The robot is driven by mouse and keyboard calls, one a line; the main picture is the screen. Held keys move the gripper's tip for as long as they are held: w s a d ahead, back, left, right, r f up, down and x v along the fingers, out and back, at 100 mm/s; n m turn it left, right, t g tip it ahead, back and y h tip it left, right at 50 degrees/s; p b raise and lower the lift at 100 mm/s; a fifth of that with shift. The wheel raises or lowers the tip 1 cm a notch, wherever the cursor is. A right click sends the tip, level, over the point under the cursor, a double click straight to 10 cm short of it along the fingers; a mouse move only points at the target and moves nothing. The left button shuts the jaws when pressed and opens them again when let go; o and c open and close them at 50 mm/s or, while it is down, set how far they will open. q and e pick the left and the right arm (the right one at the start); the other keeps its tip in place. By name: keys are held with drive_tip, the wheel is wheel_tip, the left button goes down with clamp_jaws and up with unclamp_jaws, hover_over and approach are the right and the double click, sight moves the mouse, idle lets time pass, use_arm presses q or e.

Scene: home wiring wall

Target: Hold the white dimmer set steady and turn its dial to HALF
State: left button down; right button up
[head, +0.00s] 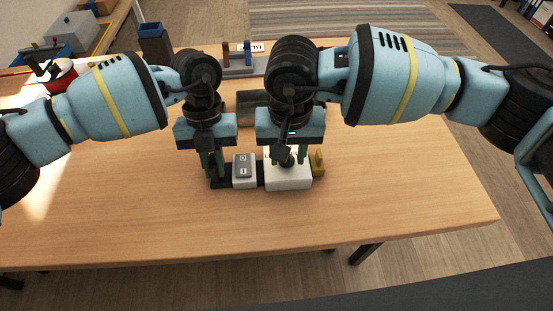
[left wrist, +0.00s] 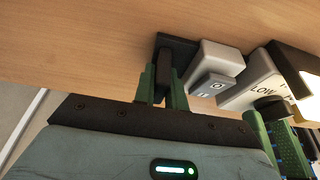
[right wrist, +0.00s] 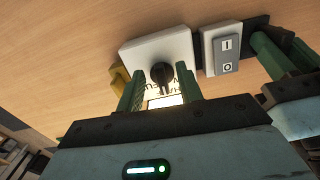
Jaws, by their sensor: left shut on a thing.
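The white dimmer (head: 289,181) sits on the table with a black dial (right wrist: 162,73) on its face. Printed lettering, partly hidden, shows beside the dial; "LOW" is readable on the dimmer in the left wrist view (left wrist: 238,98). My left gripper (head: 213,164) is shut on a dark upright post (left wrist: 164,66) at the left end of the black base (left wrist: 177,45) that carries the set. My right gripper (right wrist: 160,88) points down over the dimmer, its green fingers apart on either side of the dial, with a gap visible. The dial's exact pointer setting cannot be told.
A white rocker switch (head: 244,171) stands between the post and the dimmer. A yellow part (head: 318,162) is at the dimmer's right. Behind are a dark cylinder, a rack (head: 238,68) and a blue bin (head: 154,42). The table front is clear.

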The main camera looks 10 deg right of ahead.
wheel_tip(320, 180, up, 12)
idle(0.5)
use_arm(q)
drive_tip(key=c, duration=1.4)
unclamp_jaws()
drive_tip(key=shift+o, duration=0.2)
drive_tip(key=v, duration=1.2)
drive_tip(key=shift+s+d, duration=0.1)
use_arm(e)
drive_tip(key=shift+s, duration=0.1)
